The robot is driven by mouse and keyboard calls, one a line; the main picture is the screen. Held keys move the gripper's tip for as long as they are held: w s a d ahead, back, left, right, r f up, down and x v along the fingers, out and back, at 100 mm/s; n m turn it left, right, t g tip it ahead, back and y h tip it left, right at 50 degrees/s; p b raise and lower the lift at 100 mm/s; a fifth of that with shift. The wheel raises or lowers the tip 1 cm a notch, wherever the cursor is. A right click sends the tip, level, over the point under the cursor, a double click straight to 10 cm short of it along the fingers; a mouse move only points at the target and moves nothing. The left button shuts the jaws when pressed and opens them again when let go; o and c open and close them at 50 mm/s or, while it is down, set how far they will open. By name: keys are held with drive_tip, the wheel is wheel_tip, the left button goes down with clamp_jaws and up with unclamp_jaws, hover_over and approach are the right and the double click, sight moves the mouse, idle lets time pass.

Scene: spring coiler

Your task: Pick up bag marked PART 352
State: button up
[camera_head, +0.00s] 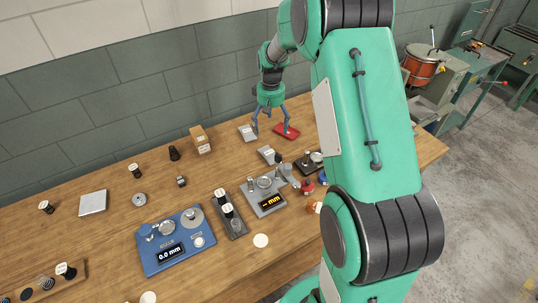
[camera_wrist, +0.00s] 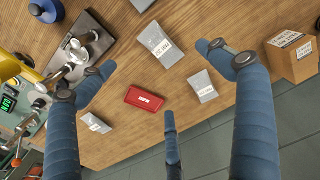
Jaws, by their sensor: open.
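Several grey bags with white labels lie flat on the wooden bench, and their print is too small or tilted for me to tell which is PART 352. In the wrist view one larger grey bag (camera_wrist: 158,42) is at the top middle, a smaller grey bag (camera_wrist: 202,87) is right of centre, and another grey bag (camera_wrist: 94,122) is at lower left. Grey bags also show in the head view (camera_head: 247,132). My gripper (camera_head: 270,124) is open and empty above the bench, its fingers (camera_wrist: 160,76) spread around the view of the bags.
A flat red item (camera_wrist: 143,99) lies among the bags. A cardboard box (camera_wrist: 293,58) stands at the right in the wrist view. Metal instruments (camera_wrist: 80,48) stand at the left. A blue gauge (camera_head: 175,240) and a grey gauge (camera_head: 265,197) stand nearer on the bench. The wall (camera_head: 150,70) is behind.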

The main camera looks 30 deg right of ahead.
drive_tip(key=f, duration=0.1)
drive_tip(key=d+f, duration=0.1)
drive_tip(key=f, duration=0.1)
drive_tip(key=shift+w+d+f, duration=0.1)
drive_tip(key=shift+w+d, duration=0.2)
drive_tip(key=shift+w, duration=0.1)
drive_tip(key=b, duration=0.1)
hover_over(272, 151)
drive_tip(key=shift+w+d+f, duration=0.1)
drive_tip(key=shift+d+f, duration=0.05)
drive_tip(key=shift+f, duration=4.15)
drive_tip(key=shift+a+f+b, duration=0.2)
drive_tip(key=shift+f+b, duration=0.25)
drive_tip(key=shift+f, duration=2.15)
drive_tip(key=shift+c, duration=0.5)
drive_tip(key=c, duration=1.3)
